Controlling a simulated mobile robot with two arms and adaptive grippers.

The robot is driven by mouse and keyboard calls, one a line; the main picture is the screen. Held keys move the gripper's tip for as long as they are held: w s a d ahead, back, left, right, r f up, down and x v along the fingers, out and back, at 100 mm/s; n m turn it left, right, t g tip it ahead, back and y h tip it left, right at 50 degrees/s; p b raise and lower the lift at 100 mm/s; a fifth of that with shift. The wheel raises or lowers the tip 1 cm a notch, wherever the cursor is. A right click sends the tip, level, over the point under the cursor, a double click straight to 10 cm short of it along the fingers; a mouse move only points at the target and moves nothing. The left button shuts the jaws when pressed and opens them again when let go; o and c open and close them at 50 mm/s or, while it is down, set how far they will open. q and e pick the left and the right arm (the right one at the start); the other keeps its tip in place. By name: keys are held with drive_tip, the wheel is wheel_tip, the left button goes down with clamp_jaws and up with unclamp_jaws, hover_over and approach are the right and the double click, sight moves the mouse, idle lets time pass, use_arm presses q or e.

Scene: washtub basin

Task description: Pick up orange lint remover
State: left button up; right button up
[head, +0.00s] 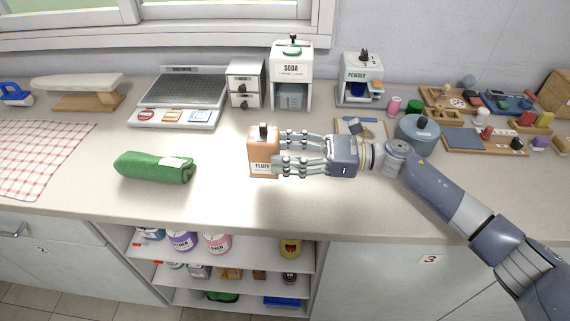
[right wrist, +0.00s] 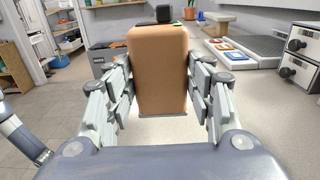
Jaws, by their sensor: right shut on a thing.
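The orange lint remover (head: 262,153) is a boxy block with a black knob on top and a label reading "FLUFF". It stands upright at the middle of the counter. My right gripper (head: 283,154) comes in from the right and is shut on it, with fingers on both sides. In the right wrist view the orange lint remover (right wrist: 158,70) fills the space between the fingers of my right gripper (right wrist: 160,95). I cannot tell whether its base touches the counter. My left gripper is not in the head view.
A rolled green towel (head: 155,167) lies to the left. Behind stand a grey panel device (head: 180,95), a small drawer unit (head: 246,84), a SODA dispenser (head: 291,65) and a POWDER dispenser (head: 361,75). A round grey-blue pot (head: 418,134) and trays of small items are at right.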

drive_tip(key=s+d+r+b, duration=0.1)
drive_tip(key=s+b, duration=0.1)
drive_tip(key=s, duration=1.4)
drive_tip(key=shift+r, duration=0.1)
drive_tip(key=shift+w+a+f, duration=0.15)
drive_tip(key=shift+w+f, duration=0.45)
drive_tip(key=shift+w, duration=2)
drive_tip(key=shift+w+a+f, duration=0.15)
drive_tip(key=shift+w+f, duration=0.45)
drive_tip(key=shift+w, duration=2.05)
drive_tip(key=shift+w+a+f, duration=0.15)
drive_tip(key=shift+w+f, duration=0.45)
drive_tip(key=shift+w, duration=2.2)
drive_tip(key=shift+f, duration=0.2)
drive_tip(key=shift+f, duration=0.35)
drive_tip(key=shift+f, duration=0.15)
